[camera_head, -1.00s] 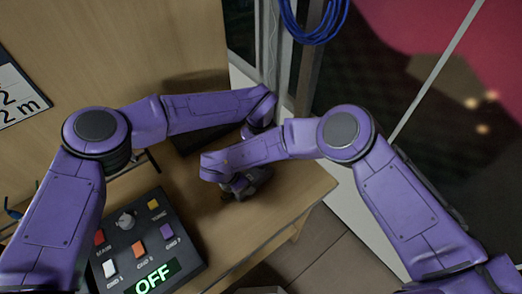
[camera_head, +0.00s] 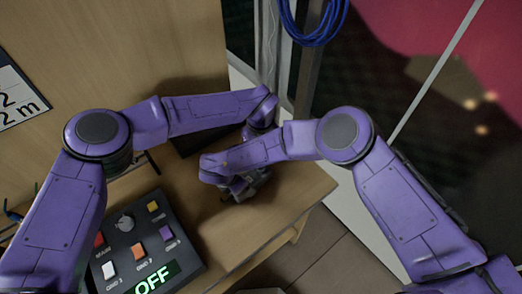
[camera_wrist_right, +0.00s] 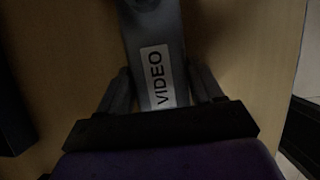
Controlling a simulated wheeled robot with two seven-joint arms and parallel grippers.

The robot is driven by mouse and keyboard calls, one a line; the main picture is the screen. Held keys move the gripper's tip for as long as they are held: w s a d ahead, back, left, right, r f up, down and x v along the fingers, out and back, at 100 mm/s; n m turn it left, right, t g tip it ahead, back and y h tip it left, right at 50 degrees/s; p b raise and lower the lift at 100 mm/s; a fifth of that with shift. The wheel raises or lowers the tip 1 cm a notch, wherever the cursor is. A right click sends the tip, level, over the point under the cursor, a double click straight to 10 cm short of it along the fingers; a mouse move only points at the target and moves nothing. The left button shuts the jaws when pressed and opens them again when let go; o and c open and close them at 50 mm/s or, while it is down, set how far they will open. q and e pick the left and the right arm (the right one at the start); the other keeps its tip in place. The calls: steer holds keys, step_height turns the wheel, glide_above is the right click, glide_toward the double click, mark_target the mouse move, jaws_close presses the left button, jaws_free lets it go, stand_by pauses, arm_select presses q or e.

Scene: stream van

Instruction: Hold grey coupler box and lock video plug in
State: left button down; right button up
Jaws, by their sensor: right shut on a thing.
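A grey piece with a white "VIDEO" label (camera_wrist_right: 158,78), which looks like the video plug, lies between the fingers of my right gripper (camera_wrist_right: 158,92) in the right wrist view. The right gripper is shut on it. In the head view this gripper (camera_head: 240,186) is low over the right part of the desk, partly covered by its own wrist. My left arm reaches to the back of the desk; its wrist (camera_head: 262,112) shows, but its fingers are hidden behind my right forearm. I cannot make out the grey coupler box for certain.
A control box (camera_head: 190,262) with coloured buttons, a knob and an "OFF" display stands at the desk's front left. A dark flat thing (camera_head: 196,140) lies under my left forearm. Blue cable (camera_head: 316,38) hangs at the back. The desk's right front corner (camera_head: 300,195) is clear.

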steer(key=shift+r, duration=0.1)
stand_by(3.6)
steer(key=shift+a, duration=0.1)
stand_by(0.9)
steer(key=shift+w, duration=0.15)
stand_by(0.6)
steer(key=o, duration=0.3)
steer(key=c, duration=0.3)
steer(key=shift+s, duration=0.2)
stand_by(0.8)
